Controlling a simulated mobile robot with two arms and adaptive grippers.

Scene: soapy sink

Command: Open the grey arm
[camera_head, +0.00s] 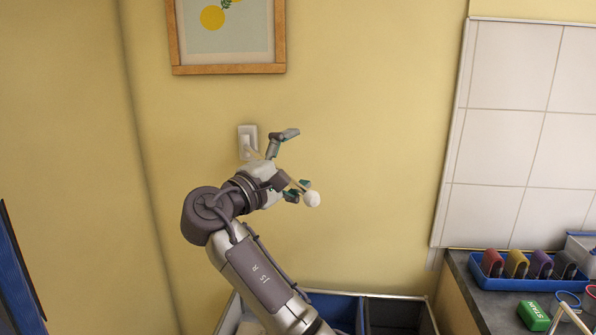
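A pale wall plate (247,138) is fixed to the yellow wall left of centre. A thin beige-grey arm comes off it and slants down to the right, ending in a white ball (312,199). My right gripper (297,163) is in front of the wall, over the middle of this arm, and hides part of it. Its fingers are spread wide, one above and one below, with the ball just beside the lower finger. I cannot tell whether the gripper touches the arm or the ball. My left gripper is out of view.
A framed picture (228,70) hangs above. Below are open bins, one blue (335,306) and one dark (395,315). At right, a counter (497,300) holds a blue tray (520,282) of coloured items and a green box (533,315). The wall right of the gripper is clear.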

